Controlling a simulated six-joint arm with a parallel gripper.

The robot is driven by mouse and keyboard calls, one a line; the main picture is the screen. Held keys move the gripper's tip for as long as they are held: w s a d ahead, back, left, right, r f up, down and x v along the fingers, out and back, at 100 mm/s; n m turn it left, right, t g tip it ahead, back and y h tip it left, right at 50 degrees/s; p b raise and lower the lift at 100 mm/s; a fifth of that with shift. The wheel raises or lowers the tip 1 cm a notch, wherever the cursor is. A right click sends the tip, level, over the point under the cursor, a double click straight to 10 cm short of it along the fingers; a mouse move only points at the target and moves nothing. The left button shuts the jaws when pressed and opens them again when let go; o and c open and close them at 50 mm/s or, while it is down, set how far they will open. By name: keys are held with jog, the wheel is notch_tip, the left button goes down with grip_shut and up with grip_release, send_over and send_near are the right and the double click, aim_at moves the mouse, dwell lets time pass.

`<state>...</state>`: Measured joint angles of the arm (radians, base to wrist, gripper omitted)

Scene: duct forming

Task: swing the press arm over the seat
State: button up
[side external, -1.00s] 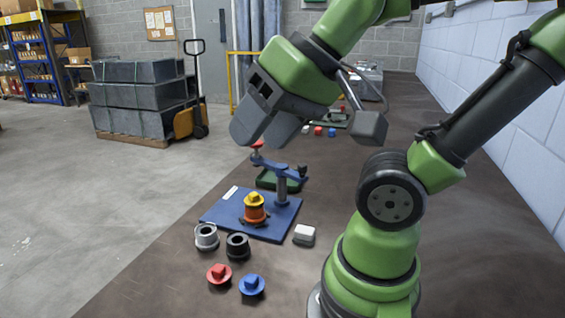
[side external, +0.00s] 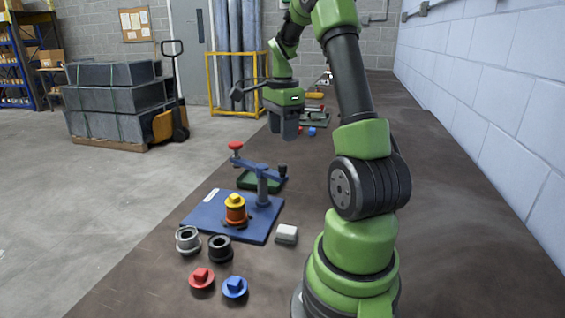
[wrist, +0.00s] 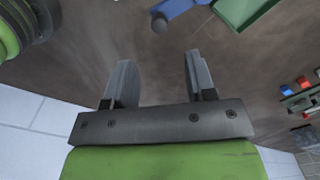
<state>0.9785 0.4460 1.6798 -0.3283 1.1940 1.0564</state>
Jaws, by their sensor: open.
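The blue press arm (side external: 250,166) sits level on a post at the back right of the blue base plate (side external: 255,230). A red knob (side external: 235,146) is at its left end and a black knob (side external: 282,168) at its right end. The arm passes behind the seat (side external: 234,222), not over it. An orange part with a yellow top (side external: 236,206) stands upright on the seat. My gripper (side external: 285,136) points down, open and empty, beyond the press arm and apart from it. In the wrist view my open fingers (wrist: 158,62) show below the blue arm end (wrist: 185,8).
A green tray (side external: 262,183) lies behind the plate; it also shows in the wrist view (wrist: 243,12).

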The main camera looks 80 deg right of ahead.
aim_at(283, 164)
notch_tip(283, 164, down, 9)
jog(key=shift+a+r, duration=0.1)
jog(key=shift+r, duration=0.1)
grip_shut()
